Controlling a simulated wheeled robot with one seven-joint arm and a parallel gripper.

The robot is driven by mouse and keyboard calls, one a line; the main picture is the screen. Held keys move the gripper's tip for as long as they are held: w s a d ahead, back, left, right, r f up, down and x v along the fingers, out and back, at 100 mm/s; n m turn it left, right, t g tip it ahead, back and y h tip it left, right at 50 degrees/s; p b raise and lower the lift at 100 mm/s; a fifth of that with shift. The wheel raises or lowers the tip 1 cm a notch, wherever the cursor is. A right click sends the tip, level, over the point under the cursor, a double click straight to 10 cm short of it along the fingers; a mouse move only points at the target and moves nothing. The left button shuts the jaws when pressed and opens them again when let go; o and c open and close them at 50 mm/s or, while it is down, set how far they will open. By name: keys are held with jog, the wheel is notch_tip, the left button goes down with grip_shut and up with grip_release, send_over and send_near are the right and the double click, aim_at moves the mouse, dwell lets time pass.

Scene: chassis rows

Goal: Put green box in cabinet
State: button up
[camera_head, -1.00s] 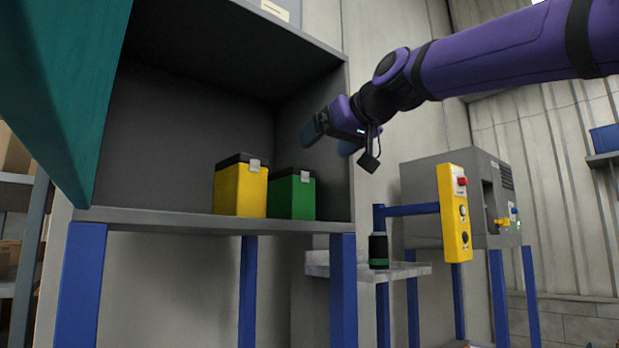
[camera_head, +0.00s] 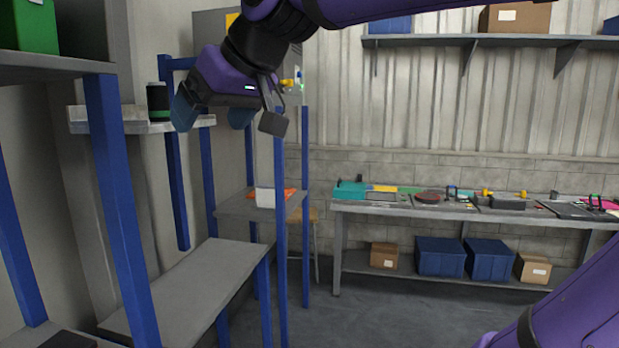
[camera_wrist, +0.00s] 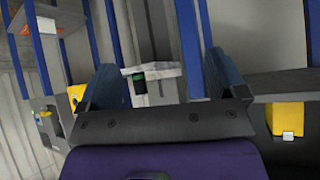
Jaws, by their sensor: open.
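The green box (camera_head: 30,28) stands on the cabinet's floor, cut off by the upper left edge of the head view. The cabinet (camera_head: 55,66) shows there only by its lower right corner and blue legs. My gripper (camera_head: 211,115) is open, with empty space between its fingers. In the head view it appears right of the cabinet and box, apart from both. In the wrist view my gripper (camera_wrist: 163,78) shows both spread fingers. A yellow box (camera_wrist: 287,118) is at the right of that view; I cannot make out the green box there.
A dark canister with a green band (camera_head: 157,100) stands on a small shelf (camera_head: 140,127) close to my gripper. A low grey bench (camera_head: 190,285) lies below. A workbench (camera_head: 480,212) with tools stands at the back wall. Open floor (camera_head: 400,315) lies before it.

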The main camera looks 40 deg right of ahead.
jog(key=s+d+f+m+g+h, duration=0.1)
jog(key=s+d+f, duration=0.2)
jog(key=s+f, duration=0.3)
jog(key=s+d+f+m+g+h, duration=0.1)
jog(key=s+d+f, duration=0.3)
jog(key=f, duration=0.7)
jog(key=s+g, duration=0.1)
jog(key=s, duration=0.1)
jog(key=shift+s+f+m, duration=0.25)
jog(key=shift+s+m, duration=0.05)
jog(key=shift+s, duration=0.05)
jog(key=shift+c, duration=0.2)
